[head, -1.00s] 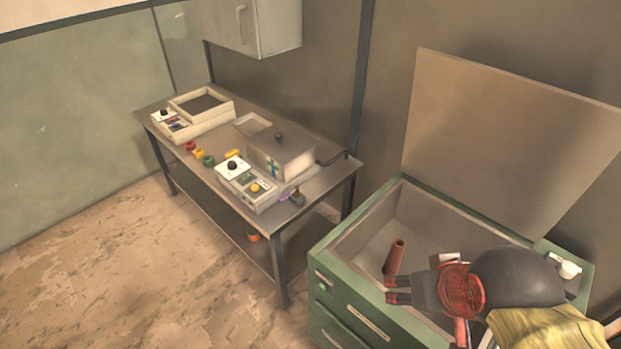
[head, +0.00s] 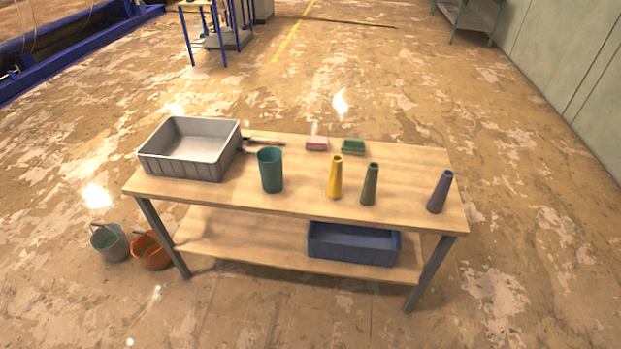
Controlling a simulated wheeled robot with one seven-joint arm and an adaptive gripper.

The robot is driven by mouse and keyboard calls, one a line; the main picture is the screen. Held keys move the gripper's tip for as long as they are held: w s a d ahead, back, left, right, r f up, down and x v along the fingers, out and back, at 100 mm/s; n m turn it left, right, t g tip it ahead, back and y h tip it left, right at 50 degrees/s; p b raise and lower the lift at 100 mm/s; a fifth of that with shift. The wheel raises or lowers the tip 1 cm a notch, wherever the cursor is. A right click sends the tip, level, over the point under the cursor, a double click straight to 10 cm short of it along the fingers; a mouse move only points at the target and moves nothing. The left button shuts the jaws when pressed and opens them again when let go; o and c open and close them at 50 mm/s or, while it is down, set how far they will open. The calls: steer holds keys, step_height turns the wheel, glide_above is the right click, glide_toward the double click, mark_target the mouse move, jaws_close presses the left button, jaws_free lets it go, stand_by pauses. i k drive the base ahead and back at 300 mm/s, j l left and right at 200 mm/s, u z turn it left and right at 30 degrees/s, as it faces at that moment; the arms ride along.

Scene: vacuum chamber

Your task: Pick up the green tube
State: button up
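A dark green tapered tube (head: 370,186) stands upright on the wooden table (head: 300,205), right of the middle. A yellow tapered tube (head: 335,178) stands just to its left, and a purple-grey one (head: 440,192) stands further right near the table's right end. All three are apart from each other. A wider teal-green cup (head: 270,171) stands left of the yellow tube. My gripper is not in view now.
A grey bin (head: 190,170) sits on the table's left end, beside a dark tool. A pink block (head: 317,144) and a green block (head: 353,146) lie at the back. A blue crate (head: 353,258) is on the lower shelf. Buckets (head: 150,250) stand at the left.

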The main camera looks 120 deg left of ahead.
mark_target(367, 192)
steer(key=u, duration=3.45)
steer(key=i+l, duration=0.1)
steer(key=i, duration=0.45)
steer(key=i+l+u, duration=0.1)
steer(key=i, duration=0.4)
steer(key=i+l, duration=0.1)
steer(key=i, duration=0.4)
steer(key=i+l+u, duration=0.1)
steer(key=i, duration=0.45)
